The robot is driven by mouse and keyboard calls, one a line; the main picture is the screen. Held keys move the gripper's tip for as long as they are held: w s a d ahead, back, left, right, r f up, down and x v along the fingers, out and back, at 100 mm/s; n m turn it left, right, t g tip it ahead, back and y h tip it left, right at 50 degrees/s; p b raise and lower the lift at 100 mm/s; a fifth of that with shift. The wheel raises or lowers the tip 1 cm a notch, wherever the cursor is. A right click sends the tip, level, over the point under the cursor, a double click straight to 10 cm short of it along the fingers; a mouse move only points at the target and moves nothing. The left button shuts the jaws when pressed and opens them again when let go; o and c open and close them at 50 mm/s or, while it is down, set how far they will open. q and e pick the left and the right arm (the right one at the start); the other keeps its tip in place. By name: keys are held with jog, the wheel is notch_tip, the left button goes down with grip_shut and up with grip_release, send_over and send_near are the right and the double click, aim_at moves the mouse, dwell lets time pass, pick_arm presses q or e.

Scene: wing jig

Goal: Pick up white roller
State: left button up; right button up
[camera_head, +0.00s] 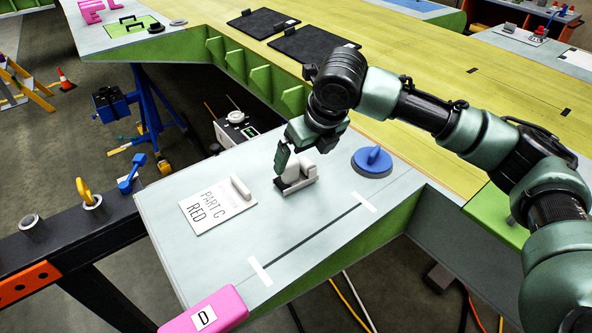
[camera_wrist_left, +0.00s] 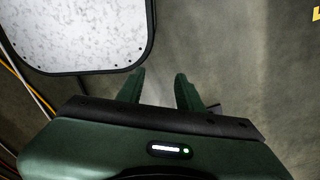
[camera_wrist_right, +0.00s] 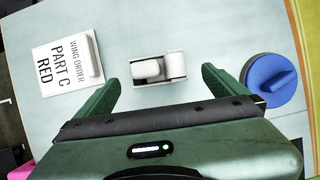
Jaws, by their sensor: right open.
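The white roller (camera_head: 297,180) sits on the pale work surface (camera_head: 330,235), a short white block-like piece with a rounded end. In the right wrist view the white roller (camera_wrist_right: 150,69) lies between and just ahead of the fingertips. My right gripper (camera_head: 290,165) is open over it, its fingers (camera_wrist_right: 160,80) apart on either side with visible gaps. In the head view the gripper hides part of the roller. My left gripper (camera_wrist_left: 160,80) is open and empty over the floor; it does not show in the head view.
A "PART C RED" card (camera_head: 217,205) with a white bar lies left of the roller. A blue round suction handle (camera_head: 372,162) stands to the right. A pink block (camera_head: 207,312) sits at the front corner. Dark mats (camera_head: 310,45) lie on the yellow wing panel behind.

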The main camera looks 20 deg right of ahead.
aim_at(298, 164)
jog(key=shift+w+a+f+p, duration=0.1)
jog(key=shift+a+f+p, duration=0.05)
jog(key=shift+f+p, duration=0.45)
jog(key=shift+w+f+p, duration=0.4)
jog(key=shift+w+f, duration=0.15)
jog(key=shift+f, duration=0.1)
jog(key=x, duration=0.2)
jog(key=shift+w+f, duration=0.2)
jog(key=shift+w, duration=0.15)
jog(key=shift+s+f, duration=0.1)
jog(key=shift+f, duration=0.05)
jog(key=c, duration=1.3)
jog(key=shift+c, duration=1.4)
pick_arm(q)
jog(key=s+r, duration=0.2)
jog(key=s, duration=0.1)
jog(key=shift+s+r, duration=0.1)
jog(key=shift+r, duration=0.1)
